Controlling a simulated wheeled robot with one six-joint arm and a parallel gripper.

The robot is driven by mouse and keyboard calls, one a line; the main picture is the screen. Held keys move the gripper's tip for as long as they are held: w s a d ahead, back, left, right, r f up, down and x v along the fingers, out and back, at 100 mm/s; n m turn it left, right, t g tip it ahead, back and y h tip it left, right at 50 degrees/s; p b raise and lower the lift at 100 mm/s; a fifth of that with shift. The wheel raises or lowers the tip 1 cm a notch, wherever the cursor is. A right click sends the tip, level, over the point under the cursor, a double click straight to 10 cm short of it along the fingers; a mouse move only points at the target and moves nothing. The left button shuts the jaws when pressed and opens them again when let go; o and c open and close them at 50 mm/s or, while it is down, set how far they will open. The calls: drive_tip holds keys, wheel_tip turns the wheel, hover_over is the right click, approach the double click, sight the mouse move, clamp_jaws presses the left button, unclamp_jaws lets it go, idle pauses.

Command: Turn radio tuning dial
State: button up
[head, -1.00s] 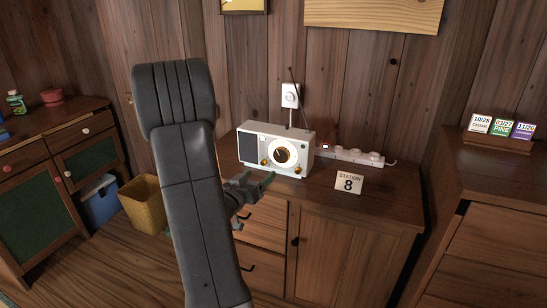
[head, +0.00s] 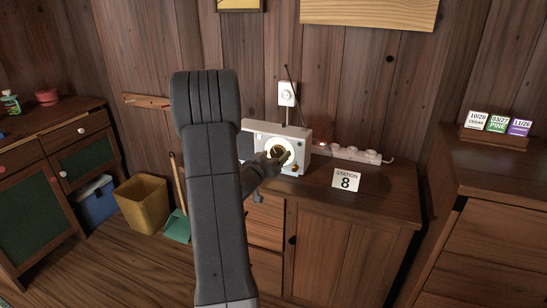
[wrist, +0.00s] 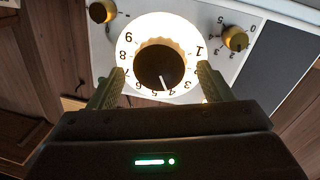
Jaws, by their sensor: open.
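The white radio (head: 304,148) stands on the wooden cabinet, its front partly covered by my arm and gripper in the head view. Its round lit tuning dial (wrist: 185,35) shows upside down in the wrist view, with numbers around a dark centre knob (wrist: 158,62). The knob's white pointer mark faces the picture's bottom, near 4 and 5. My gripper (wrist: 158,78) is open, one finger on each side of the dial's lower part. I cannot tell whether the fingers touch it. In the head view my gripper (head: 279,158) is right before the dial.
Smaller knobs flank the dial, a brown one (wrist: 102,11) and a yellowish one (wrist: 235,39). A white power strip (head: 350,154) lies right of the radio. A wall outlet (head: 287,94) and an antenna are behind it. The cabinet top (head: 390,195) right of the card is clear.

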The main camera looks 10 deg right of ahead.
drive_tip(key=c, duration=1)
